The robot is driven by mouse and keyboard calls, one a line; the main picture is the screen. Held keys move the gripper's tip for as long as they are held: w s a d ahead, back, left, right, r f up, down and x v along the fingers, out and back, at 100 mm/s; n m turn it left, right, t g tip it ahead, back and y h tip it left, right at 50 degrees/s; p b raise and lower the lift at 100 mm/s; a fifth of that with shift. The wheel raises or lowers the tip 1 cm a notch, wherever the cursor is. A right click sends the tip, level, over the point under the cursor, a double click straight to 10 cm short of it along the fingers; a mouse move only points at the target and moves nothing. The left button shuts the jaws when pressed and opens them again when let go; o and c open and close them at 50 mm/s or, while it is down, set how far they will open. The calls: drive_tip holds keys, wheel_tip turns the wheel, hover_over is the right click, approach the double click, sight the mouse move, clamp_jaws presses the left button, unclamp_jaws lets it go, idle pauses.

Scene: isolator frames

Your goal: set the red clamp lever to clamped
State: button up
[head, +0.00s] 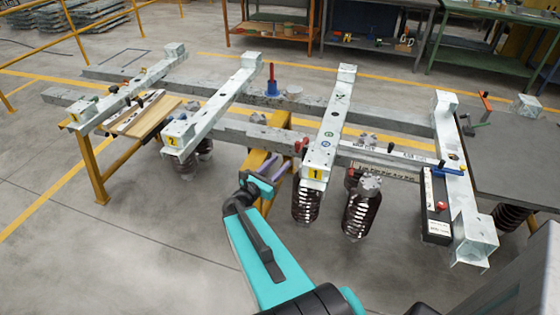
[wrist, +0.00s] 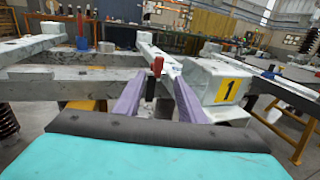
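A small red lever (head: 300,146) sits at the left side of the beam with the yellow number 1 plate in the head view. In the wrist view the red lever (wrist: 157,66) stands roughly upright, ahead of and between my fingertips. Its lower part and mounting are hard to make out. My gripper (head: 279,161) has purple fingers and is just left of this lever in the head view. In the wrist view my gripper (wrist: 160,82) is open, fingers apart, with nothing held. I cannot tell whether the lever is touched or which setting it is in.
A taller red post on a blue base (head: 271,80) stands on the rear rail. Beams, springs (head: 361,210) and a yellow support (head: 256,162) surround my gripper. The floor at left front is clear.

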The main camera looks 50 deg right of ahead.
drive_tip(key=shift+s+a+f, duration=0.1)
drive_tip(key=shift+a+f, duration=0.05)
drive_tip(key=shift+f, duration=0.15)
drive_tip(key=c, duration=0.9)
drive_tip(key=s+a+f+m+y, duration=0.1)
drive_tip(key=a+f, duration=0.1)
drive_tip(key=f, duration=0.2)
drive_tip(key=s+a+f+m+g+y, duration=0.1)
drive_tip(key=a+f+m, duration=0.1)
drive_tip(key=f, duration=0.1)
drive_tip(key=s+a+f+m+g+y, duration=0.1)
drive_tip(key=a+f+m+y, duration=0.1)
drive_tip(key=a+f, duration=0.1)
drive_tip(key=shift+f, duration=0.85)
clamp_jaws()
drive_tip(key=s+a+f+m+g+y, duration=0.2)
drive_tip(key=s+a+f+m+y, duration=0.25)
drive_tip(key=a+f, duration=0.55)
drive_tip(key=s+a+f+m+g+y, duration=0.2)
drive_tip(key=s+a+f+m+y, duration=0.25)
drive_tip(key=a+f, duration=0.55)
drive_tip(key=s+a+f+m+y, duration=0.1)
drive_tip(key=s+a+m+y, duration=0.1)
drive_tip(key=a, duration=0.7)
drive_tip(key=s+a+m+g+y, duration=0.1)
drive_tip(key=s+a+m+y, duration=0.2)
drive_tip(key=a, duration=0.5)
drive_tip(key=shift+s+a+f, duration=0.35)
drive_tip(key=shift+s+f, duration=0.05)
drive_tip(key=shift+s, duration=0.4)
